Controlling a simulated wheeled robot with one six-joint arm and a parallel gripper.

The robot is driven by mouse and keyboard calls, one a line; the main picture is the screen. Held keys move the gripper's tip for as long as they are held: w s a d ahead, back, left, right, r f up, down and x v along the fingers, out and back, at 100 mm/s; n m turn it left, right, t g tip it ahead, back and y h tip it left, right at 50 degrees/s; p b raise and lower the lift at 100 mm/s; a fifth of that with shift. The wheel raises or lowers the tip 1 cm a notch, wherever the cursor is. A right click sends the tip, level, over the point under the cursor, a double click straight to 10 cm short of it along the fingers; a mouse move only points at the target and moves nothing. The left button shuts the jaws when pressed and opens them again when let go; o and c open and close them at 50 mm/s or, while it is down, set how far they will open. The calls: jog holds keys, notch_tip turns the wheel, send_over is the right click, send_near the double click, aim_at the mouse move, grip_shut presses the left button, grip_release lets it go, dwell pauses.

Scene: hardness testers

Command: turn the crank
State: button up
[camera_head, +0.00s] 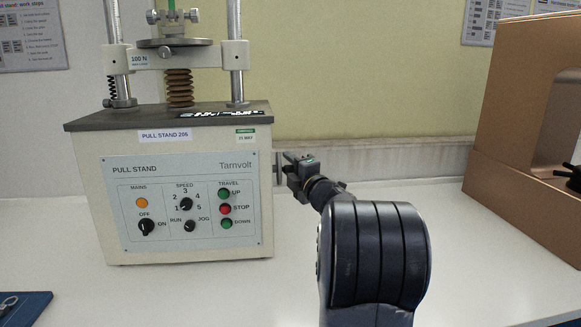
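The cream pull stand (185,205) stands on the white bench, its labelled front panel facing me. My gripper (287,165) is at the stand's right side, pointing left toward its side wall. A small grey upright piece (278,168) shows between the gripper and the wall. It may be part of the crank, but I cannot tell for sure. The rest of the crank is not visible; the gripper and the stand's side may hide it. The fingers are too small and dark to tell whether they are open or shut, or whether they touch the crank.
A large brown box-like housing (520,130) stands at the right. A blue mat (28,308) with a metal tool lies at the front left. The bench (450,260) is clear between the stand and the housing, apart from my arm. A wall is behind.

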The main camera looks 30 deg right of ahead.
grip_shut()
jog(key=p, duration=0.3)
jog(key=shift+r+g, duration=0.3)
jog(key=shift+g, duration=0.1)
jog(key=g+p, duration=0.1)
jog(key=p, duration=0.4)
jog(key=m+g+p, duration=0.1)
jog(key=p, duration=0.5)
jog(key=m+g+p, duration=0.1)
jog(key=g+p, duration=0.1)
jog(key=p, duration=0.4)
jog(key=shift+w+d+r, duration=0.2)
jog(key=shift+w+r, duration=0.1)
jog(key=shift+r, duration=0.1)
jog(key=p, duration=0.4)
jog(key=shift+w+f+g+y, duration=0.1)
jog(key=shift+g+y, duration=0.2)
jog(key=shift+g, duration=0.1)
jog(key=shift+f+p, duration=0.25)
jog(key=shift+p, duration=0.65)
